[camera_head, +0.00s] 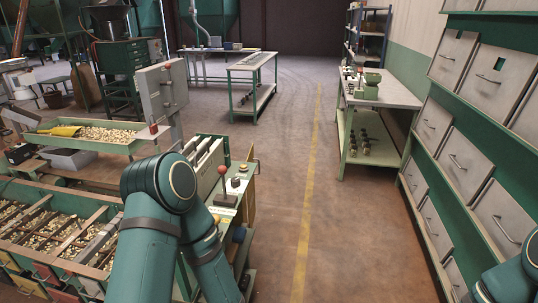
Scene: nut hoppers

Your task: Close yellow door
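An orange-red door (42,272) shows there, and others are partly cut off by the frame edge. My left arm's teal links rise in front of the hopper's right end and cover part of it. A bit of my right arm shows at the lower right corner. Neither gripper is in view.
A machine with a red-knobbed lever (222,170) stands just right of the hopper. A nut tray (92,146) with a yellow scoop (57,131) lies behind. Grey drawers (462,163) line the right. The floor between, with its yellow line (306,200), is clear.

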